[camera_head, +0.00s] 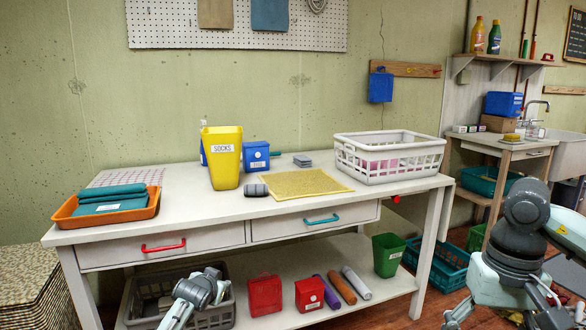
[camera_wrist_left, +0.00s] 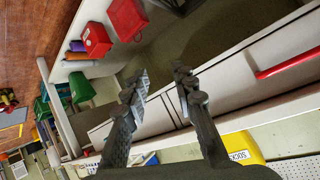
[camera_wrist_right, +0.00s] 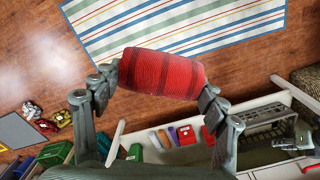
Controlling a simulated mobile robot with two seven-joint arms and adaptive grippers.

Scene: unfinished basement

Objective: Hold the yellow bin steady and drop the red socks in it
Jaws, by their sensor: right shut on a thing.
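The yellow bin (camera_head: 223,172), labelled SOCKS, stands upright on the workbench (camera_head: 290,213), left of its middle. Part of it shows at the bottom of the left wrist view (camera_wrist_left: 241,147). My left gripper (camera_wrist_left: 162,86) is open and empty, in front of the workbench drawers and apart from the bin. The red socks (camera_wrist_right: 163,74), a ribbed roll, are between the fingers of my right gripper (camera_wrist_right: 158,88), which is shut on them above the floor. The head view shows parts of both my arms but not the socks; the bin's inside is hidden.
An orange tray (camera_head: 62,220) with teal cloths lies left of the bin. A small blue bin (camera_head: 256,155), a dark roll (camera_head: 254,190) and a yellow mat (camera_head: 305,183) are near its right side. A white basket (camera_head: 400,165) stands farther right. The bench front is fairly clear.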

